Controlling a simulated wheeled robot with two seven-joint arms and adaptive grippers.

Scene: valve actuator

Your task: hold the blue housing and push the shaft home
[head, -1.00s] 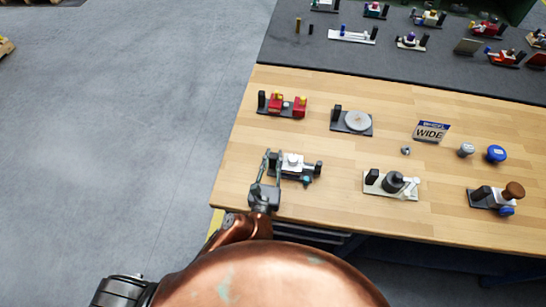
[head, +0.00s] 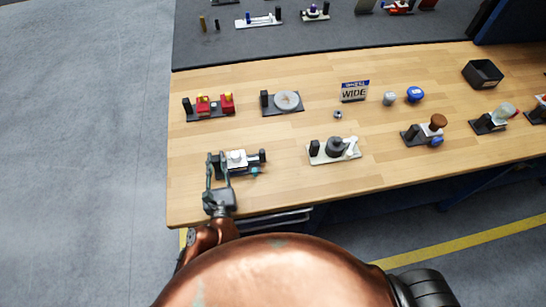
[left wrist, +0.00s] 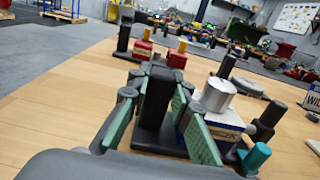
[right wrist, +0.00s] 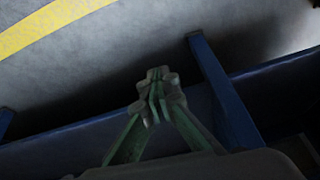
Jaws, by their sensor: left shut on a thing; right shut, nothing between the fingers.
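The unit in front of my left gripper has a small housing (left wrist: 215,128) with a blue side and a silver cylinder (left wrist: 217,94) on top. It also shows in the head view (head: 237,158), whitish from above. A black upright post (left wrist: 155,98) stands on the same dark base, left of the housing. My left gripper (left wrist: 158,84) is shut on this post, one green finger on each side; it also shows in the head view (head: 218,157). A teal piece (left wrist: 254,157) sits at the unit's right. I cannot tell which part is the shaft. My right gripper (right wrist: 156,85) is shut and empty.
A red unit (head: 210,106) and a round-disc unit (head: 287,101) stand behind. A white-based unit (head: 334,150) is to the right. In the right wrist view, a dark blue frame bar (right wrist: 222,95) lies beyond the gripper, above grey floor.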

